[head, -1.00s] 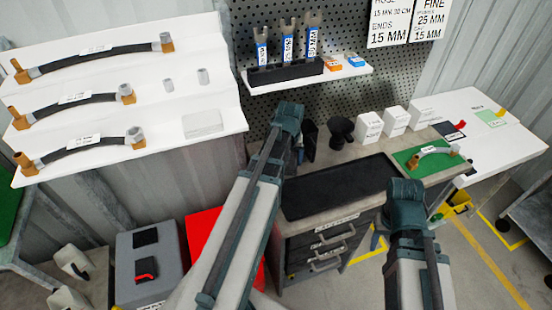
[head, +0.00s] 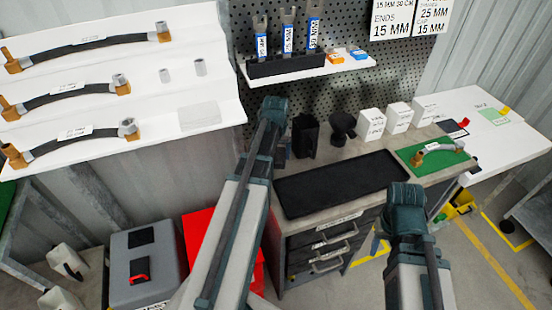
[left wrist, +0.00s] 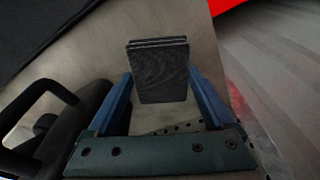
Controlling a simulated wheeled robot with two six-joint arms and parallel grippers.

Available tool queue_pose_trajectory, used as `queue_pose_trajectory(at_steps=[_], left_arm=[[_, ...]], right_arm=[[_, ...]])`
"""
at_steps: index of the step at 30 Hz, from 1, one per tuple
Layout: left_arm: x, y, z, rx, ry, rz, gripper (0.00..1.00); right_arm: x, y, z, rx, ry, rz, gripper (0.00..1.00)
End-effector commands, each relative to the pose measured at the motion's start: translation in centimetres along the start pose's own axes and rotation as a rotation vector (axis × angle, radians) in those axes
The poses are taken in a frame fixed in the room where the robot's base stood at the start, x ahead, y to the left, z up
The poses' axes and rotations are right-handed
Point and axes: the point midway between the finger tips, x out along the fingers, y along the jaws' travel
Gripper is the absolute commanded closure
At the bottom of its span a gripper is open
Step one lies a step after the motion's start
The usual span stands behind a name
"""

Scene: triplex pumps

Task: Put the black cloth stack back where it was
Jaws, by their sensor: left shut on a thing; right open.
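The black cloth stack (left wrist: 160,72) is a small dark block of layered sheets, seen in the left wrist view. My left gripper (left wrist: 163,95) is shut on it, one blue finger at each side. Pale bench top shows behind the stack; I cannot tell whether it touches the bench. In the head view my left arm's end (head: 272,112) is at the bench's left end, and its fingers and the stack are hidden. My right gripper (head: 407,208) is in front of the bench, right of the drawers, open, its fingertips hidden behind its wrist.
A black tray (head: 340,183) lies on the bench. Behind it stand a black holder (head: 305,137), a black funnel-like piece (head: 342,127) and white boxes (head: 371,125). A red box (head: 196,235) is below left. A black handled object (left wrist: 40,115) is close left.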

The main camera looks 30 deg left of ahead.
Motion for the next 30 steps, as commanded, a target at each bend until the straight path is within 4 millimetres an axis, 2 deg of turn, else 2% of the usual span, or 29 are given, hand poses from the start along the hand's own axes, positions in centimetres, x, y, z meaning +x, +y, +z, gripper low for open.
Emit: queue_pose_trajectory(at_steps=[11, 12, 14, 23, 30], left_arm=[[0.4, 0.0, 0.1, 0.000, 0.000, 0.000, 0.58], [0.3, 0.0, 0.1, 0.000, 0.000, 0.000, 0.10], [0.3, 0.0, 0.0, 0.000, 0.000, 0.000, 0.00], [0.1, 0.0, 0.0, 0.000, 0.000, 0.000, 0.00], [-1.4, 0.0, 0.0, 0.000, 0.000, 0.000, 0.00]], right_arm=[[0.4, 0.0, 0.0, 0.000, 0.000, 0.000, 0.50], [0.3, 0.0, 0.0, 0.000, 0.000, 0.000, 0.50], [0.3, 0.0, 0.0, 0.000, 0.000, 0.000, 0.50], [0.1, 0.0, 0.0, 0.000, 0.000, 0.000, 0.50], [-1.3, 0.1, 0.1, 0.000, 0.000, 0.000, 0.50]])
